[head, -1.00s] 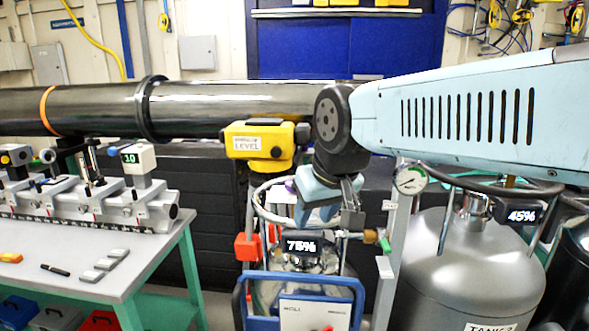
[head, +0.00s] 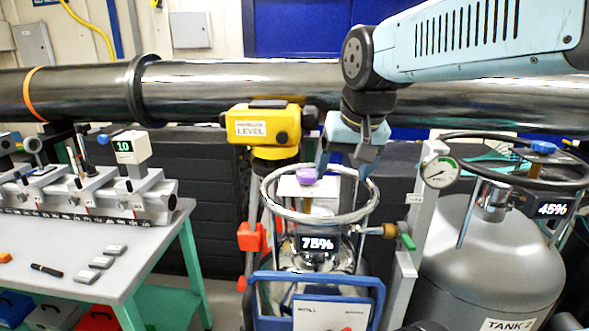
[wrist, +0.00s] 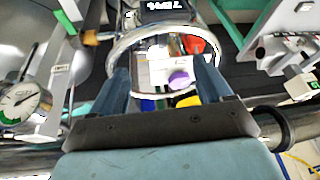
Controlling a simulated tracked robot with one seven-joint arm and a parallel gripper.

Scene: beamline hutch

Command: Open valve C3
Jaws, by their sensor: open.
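No label reading C3 is legible, so I cannot tell which valve is C3. A purple knob (head: 306,175) stands on a stem inside the steel ring of the small dewar marked 75%; it also shows in the wrist view (wrist: 180,78). A valve with a green handle (head: 406,241) sits at that dewar's right side. A blue knob (head: 543,147) tops the tank marked 45%. My gripper (head: 345,166) is open and empty, above the ring and to the right of the purple knob in the head view. In the wrist view its fingers (wrist: 163,72) show either side of the ring's opening.
The steel ring (head: 274,207) and a blue frame (head: 262,296) surround the dewar. A yellow level (head: 263,126) on a tripod stands close left. A pressure gauge (head: 439,172) on a post stands right. A black pipe (head: 220,95) runs behind. A bench (head: 130,254) is at left.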

